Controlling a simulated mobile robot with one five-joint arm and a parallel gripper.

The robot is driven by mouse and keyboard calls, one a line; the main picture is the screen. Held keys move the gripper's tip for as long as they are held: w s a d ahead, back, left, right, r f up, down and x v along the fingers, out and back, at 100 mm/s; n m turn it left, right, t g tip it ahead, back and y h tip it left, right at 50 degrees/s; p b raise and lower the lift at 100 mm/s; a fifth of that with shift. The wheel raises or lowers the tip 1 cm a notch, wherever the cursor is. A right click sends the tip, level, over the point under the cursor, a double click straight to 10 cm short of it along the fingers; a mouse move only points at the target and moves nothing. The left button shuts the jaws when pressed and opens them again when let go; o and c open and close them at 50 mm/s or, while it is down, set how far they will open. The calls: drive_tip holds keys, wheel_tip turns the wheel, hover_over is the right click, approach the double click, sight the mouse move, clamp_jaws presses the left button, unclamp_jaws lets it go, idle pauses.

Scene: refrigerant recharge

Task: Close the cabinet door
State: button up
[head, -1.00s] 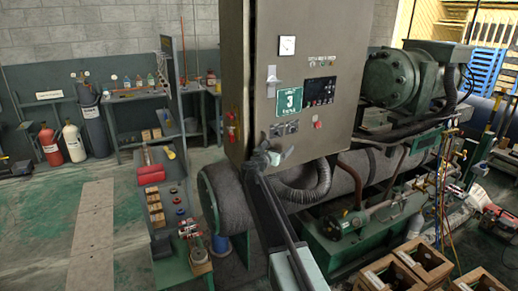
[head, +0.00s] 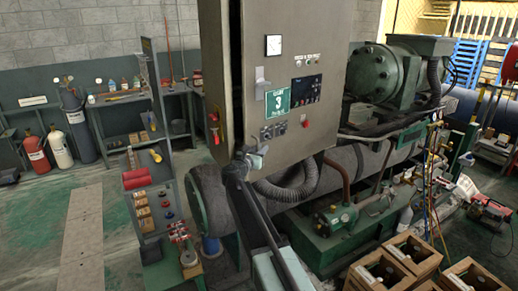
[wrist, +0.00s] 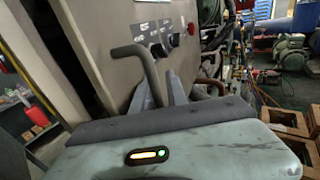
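The cabinet door (head: 300,75) is the grey-beige front panel with a meter, a green "3" label and a small display. A dark gap runs down its left edge beside the cabinet's side wall (head: 217,80), so it looks slightly ajar. My gripper (head: 252,158) is at the door's lower left corner, in front of it or touching it; I cannot tell which. In the wrist view, the door (wrist: 118,35) rises behind my gripper (wrist: 165,88), near dark knobs.
Pipes and a green compressor (head: 385,80) stand right of the cabinet. Wooden crates (head: 400,262) lie at the lower right. A narrow stand with red and brown parts (head: 150,205) is close on the left. Open floor (head: 85,225) lies further left.

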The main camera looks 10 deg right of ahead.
drive_tip(key=shift+s+a+f, duration=0.1)
drive_tip(key=shift+s+a, duration=0.65)
drive_tip(key=shift+a, duration=0.3)
drive_tip(key=shift+s+a, duration=0.7)
drive_tip(key=shift+a, duration=0.3)
drive_tip(key=v, duration=0.7)
drive_tip(key=shift+s+a, duration=0.2)
drive_tip(key=shift+s, duration=0.15)
drive_tip(key=shift+c, duration=0.3)
